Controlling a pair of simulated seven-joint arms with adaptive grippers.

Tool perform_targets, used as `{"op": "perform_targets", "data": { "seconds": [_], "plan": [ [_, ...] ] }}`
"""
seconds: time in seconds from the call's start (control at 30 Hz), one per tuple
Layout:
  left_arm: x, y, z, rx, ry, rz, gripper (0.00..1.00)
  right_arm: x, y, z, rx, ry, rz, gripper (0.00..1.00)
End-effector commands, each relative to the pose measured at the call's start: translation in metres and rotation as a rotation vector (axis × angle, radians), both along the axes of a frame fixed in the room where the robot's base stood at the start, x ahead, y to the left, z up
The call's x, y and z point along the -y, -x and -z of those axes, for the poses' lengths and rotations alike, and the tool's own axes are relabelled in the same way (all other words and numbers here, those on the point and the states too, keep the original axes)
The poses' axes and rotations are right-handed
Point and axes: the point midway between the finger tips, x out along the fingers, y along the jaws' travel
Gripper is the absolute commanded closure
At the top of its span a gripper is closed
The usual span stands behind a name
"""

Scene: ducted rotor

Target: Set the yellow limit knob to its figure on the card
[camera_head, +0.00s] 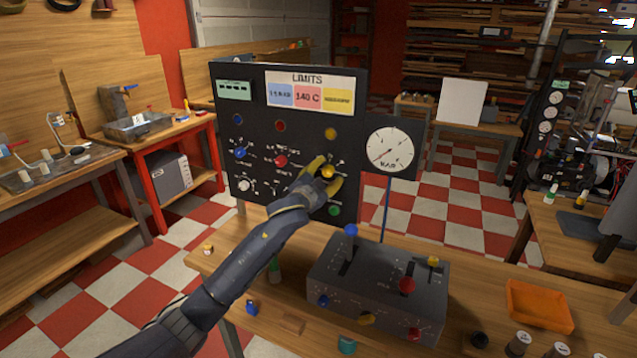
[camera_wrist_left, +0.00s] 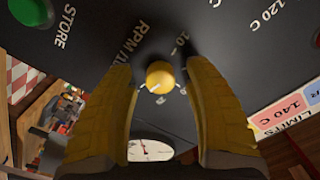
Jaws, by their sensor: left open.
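The yellow limit knob (camera_head: 328,172) is on the right side of the black upright panel (camera_head: 350,100). In the left wrist view the yellow knob (camera_wrist_left: 160,76) has a pale pointer line and lies between my fingertips. My left gripper (camera_head: 322,176) reaches the panel, and its yellow fingers are open on both sides of the knob, with a gap to each side in the left wrist view (camera_wrist_left: 163,85). The LIMITS card (camera_head: 309,92) at the panel top has blue, pink and yellow fields. The yellow field's figure is too small to read. My right gripper is not seen.
A blue knob (camera_head: 240,153) and a red knob (camera_head: 281,161) sit left of the yellow one. A green button (camera_head: 334,210) is below it. A round gauge (camera_head: 390,148) stands to the right. A grey lever box (camera_head: 380,285) and an orange tray (camera_head: 540,305) are on the bench.

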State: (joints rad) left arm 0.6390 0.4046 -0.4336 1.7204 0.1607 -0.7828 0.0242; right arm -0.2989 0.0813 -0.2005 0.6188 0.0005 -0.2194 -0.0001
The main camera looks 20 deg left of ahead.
Motion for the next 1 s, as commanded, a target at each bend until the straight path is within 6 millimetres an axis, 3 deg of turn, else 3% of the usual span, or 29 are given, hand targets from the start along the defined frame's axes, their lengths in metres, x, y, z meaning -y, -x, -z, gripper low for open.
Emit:
{"op": "perform_targets", "data": {
  "seconds": [0.6, 1.0],
  "plan": [
    [-0.011, 0.093, 0.001, -0.002, 0.000, 0.001, 0.48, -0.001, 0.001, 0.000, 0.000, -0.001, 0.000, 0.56],
    [-0.014, 0.113, 0.001, -0.001, -0.001, -0.001, 0.48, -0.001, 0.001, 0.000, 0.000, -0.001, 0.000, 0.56]
  ]
}}
